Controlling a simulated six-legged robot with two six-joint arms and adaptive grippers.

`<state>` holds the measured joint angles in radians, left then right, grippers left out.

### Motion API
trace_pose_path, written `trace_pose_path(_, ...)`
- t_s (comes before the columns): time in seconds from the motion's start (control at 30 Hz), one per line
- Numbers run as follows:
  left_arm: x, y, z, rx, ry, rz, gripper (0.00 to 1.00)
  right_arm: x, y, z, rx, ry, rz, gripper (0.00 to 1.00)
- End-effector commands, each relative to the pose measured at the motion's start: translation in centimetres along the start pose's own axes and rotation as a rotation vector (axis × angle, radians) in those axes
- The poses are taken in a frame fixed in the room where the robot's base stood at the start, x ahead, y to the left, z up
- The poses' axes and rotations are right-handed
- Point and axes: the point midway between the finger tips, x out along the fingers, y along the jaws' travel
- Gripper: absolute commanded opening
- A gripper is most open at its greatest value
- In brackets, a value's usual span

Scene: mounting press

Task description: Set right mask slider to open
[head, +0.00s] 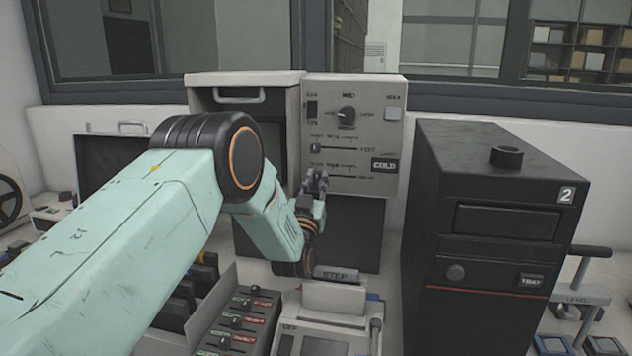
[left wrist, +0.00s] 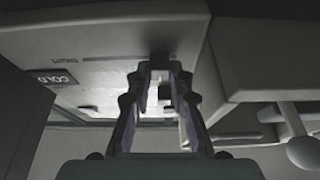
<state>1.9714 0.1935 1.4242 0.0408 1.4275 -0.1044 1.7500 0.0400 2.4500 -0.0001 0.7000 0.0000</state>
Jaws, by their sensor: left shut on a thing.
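The grey control panel (head: 354,100) stands at the back with two horizontal slider tracks. The upper slider's dark knob (head: 315,147) sits at the left end of its track. The lower slider track (head: 350,177) runs right from my left gripper (head: 316,176), which covers its left end. In the left wrist view, the fingers (left wrist: 159,72) are shut on a small dark slider knob (left wrist: 158,60) on the panel face. In the head view that knob is hidden behind the fingers. Small panel lettering is hard to read. My right gripper is not in view.
A COLD sign (head: 384,164) sits right of the lower track. A rotary knob (head: 346,115) is above the sliders. A black cabinet (head: 500,200) marked 2 stands right, leaving a gap.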

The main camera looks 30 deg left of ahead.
Motion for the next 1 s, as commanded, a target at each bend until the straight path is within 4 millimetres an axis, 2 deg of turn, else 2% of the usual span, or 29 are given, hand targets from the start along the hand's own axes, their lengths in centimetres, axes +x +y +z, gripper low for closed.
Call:
trace_pose_path(0.37, 0.1, 0.0, -0.1, 0.0, 0.003, 0.0, 0.0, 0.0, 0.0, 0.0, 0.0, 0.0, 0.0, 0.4)
trace_pose_path(0.53, 0.0, -1.2, -0.1, -0.001, 0.003, -0.003, 0.0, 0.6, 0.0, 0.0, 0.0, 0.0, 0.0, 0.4)
trace_pose_path(0.77, 0.1, -1.3, -0.2, -0.001, 0.004, -0.004, 0.0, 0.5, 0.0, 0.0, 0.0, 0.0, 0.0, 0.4)
trace_pose_path(0.8, 0.1, -1.4, -0.2, -0.001, 0.004, -0.005, 0.23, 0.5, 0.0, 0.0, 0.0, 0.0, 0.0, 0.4)
trace_pose_path(1.0, 0.1, -1.3, -0.1, -0.001, 0.003, -0.004, 0.4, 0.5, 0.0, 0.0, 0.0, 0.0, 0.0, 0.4)
